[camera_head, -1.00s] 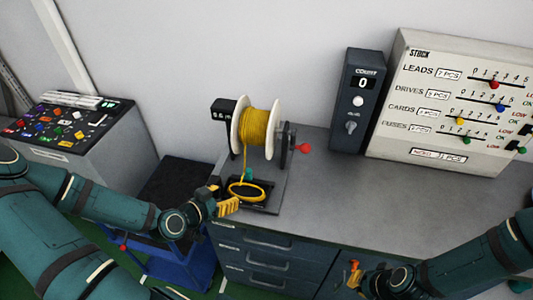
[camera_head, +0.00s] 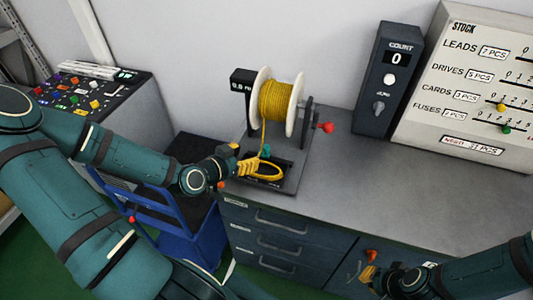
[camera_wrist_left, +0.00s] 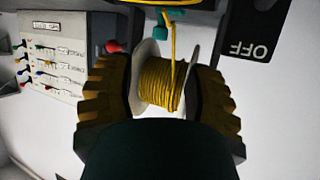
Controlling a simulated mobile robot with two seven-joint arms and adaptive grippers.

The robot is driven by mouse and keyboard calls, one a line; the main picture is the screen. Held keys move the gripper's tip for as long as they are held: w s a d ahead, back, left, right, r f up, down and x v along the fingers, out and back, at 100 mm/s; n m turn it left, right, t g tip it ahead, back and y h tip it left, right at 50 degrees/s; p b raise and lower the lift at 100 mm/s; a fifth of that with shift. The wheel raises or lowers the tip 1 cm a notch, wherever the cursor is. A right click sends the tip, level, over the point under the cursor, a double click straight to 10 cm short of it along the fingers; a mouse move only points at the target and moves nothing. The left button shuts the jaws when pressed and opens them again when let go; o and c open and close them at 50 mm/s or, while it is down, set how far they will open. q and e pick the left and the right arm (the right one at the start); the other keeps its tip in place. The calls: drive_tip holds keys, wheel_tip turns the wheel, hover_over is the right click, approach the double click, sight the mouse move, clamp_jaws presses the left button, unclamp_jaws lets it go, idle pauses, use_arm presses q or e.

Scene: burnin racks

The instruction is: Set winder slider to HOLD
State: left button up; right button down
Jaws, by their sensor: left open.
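The winder (camera_head: 285,178) stands on the bench with a white spool (camera_head: 262,95) of yellow wire, a red crank knob (camera_head: 326,127) and a loose yellow coil (camera_head: 268,177) on its base. A small teal knob (camera_head: 265,151), which looks like the slider, sits low below the spool. It shows in the wrist view (camera_wrist_left: 154,31) too, near a dark plate reading OFF (camera_wrist_left: 250,48), upside down. HOLD is not legible. My left gripper (camera_head: 247,160) is open at the winder's front left, close to the teal knob, with nothing visibly held. My right gripper (camera_head: 370,266) is low by the bench front; its jaw gap is unclear.
A dark count box (camera_head: 385,82) reading 0 and a white stock panel (camera_head: 480,85) with sliders stand at the back right. A panel of coloured pieces (camera_head: 90,90) is at the left. A blue cart (camera_head: 185,240) stands left of the drawers (camera_head: 285,243). The bench's middle is clear.

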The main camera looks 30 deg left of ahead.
sight(266, 147)
use_arm(q)
drive_tip(key=b+x, duration=0.1)
drive_tip(key=x, duration=0.9)
drive_tip(key=shift+w+d, duration=0.1)
drive_tip(key=shift+w, duration=0.1)
drive_tip(key=shift+c, duration=0.3)
clamp_jaws()
